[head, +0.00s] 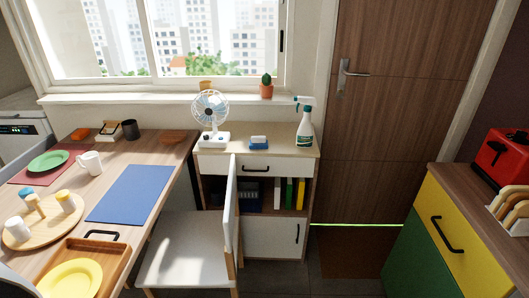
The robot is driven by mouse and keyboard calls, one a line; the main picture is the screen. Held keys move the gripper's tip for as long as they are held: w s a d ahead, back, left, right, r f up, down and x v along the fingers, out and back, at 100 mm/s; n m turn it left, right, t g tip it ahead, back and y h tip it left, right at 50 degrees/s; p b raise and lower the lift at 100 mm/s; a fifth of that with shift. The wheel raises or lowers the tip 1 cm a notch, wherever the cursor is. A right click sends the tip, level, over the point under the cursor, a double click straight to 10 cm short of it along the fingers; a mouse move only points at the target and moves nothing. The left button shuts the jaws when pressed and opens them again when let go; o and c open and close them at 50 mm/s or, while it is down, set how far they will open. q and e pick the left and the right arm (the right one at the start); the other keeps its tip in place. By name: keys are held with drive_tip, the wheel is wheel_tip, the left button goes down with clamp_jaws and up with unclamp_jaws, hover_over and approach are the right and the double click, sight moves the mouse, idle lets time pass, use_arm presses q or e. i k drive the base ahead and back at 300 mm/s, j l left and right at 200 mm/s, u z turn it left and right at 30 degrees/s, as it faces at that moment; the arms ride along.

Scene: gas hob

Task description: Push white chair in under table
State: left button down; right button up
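The white chair (190,252) stands at the right side of the wooden table (128,172). Its seat faces the table and its backrest is seen nearly edge-on, on the side away from the table. The seat's left edge is close to or just under the table's right edge; the exact overlap is hard to tell. The chair's lower legs are mostly cut off by the bottom of the head view. Neither of my grippers shows in the head view.
On the table are a blue placemat (131,194), a wooden tray with a yellow plate (70,280), a round board (43,222) and a white mug (90,163). A cabinet (273,221) stands close behind the chair.

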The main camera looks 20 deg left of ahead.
sight(200, 249)
drive_tip(key=u, duration=1.2)
